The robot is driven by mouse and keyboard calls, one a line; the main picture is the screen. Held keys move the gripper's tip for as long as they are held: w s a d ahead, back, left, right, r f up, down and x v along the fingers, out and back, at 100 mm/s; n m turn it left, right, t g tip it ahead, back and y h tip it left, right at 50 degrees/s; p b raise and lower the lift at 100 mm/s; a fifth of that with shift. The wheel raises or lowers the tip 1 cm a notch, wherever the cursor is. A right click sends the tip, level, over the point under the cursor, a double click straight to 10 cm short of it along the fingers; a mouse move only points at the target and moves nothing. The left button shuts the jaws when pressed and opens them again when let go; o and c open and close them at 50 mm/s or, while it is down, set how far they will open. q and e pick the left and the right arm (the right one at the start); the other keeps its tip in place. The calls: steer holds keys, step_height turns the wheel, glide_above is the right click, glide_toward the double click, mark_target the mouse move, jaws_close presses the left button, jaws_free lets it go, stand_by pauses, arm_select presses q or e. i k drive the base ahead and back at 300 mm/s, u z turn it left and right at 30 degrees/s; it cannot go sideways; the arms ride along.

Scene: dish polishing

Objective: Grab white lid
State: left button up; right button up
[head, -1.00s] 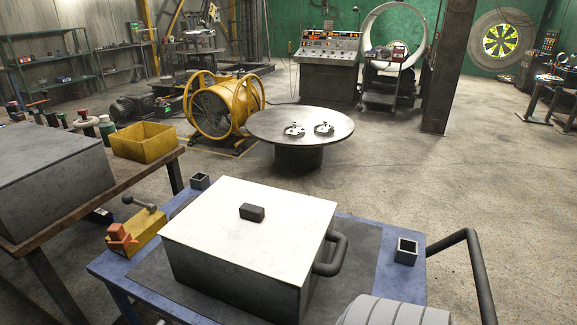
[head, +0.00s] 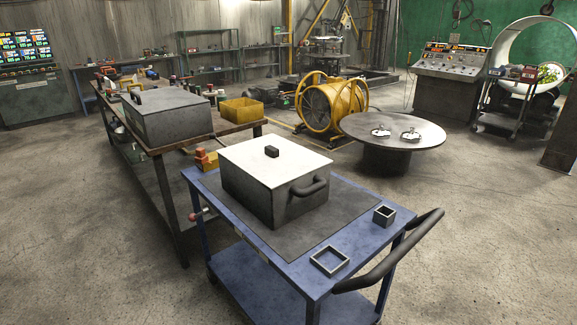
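The white lid (head: 268,155) lies flat on top of a dark grey box (head: 262,197), closing it. Neither of my grippers shows in the head view.
The cart has a dark push handle (head: 390,255) at its right end. A square metal frame (head: 329,261) and a small square holder (head: 384,215) are on its top. A long workbench (head: 157,146) stands to the left with a grey box (head: 168,117) and a yellow bin (head: 242,110). Open floor lies in front.

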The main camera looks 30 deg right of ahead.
mark_target(274, 160)
steer(key=z, duration=2.85)
steer(key=i, duration=4.15)
steer(key=u, duration=2.9)
steer(key=i, duration=2.8)
steer(key=u, duration=0.3)
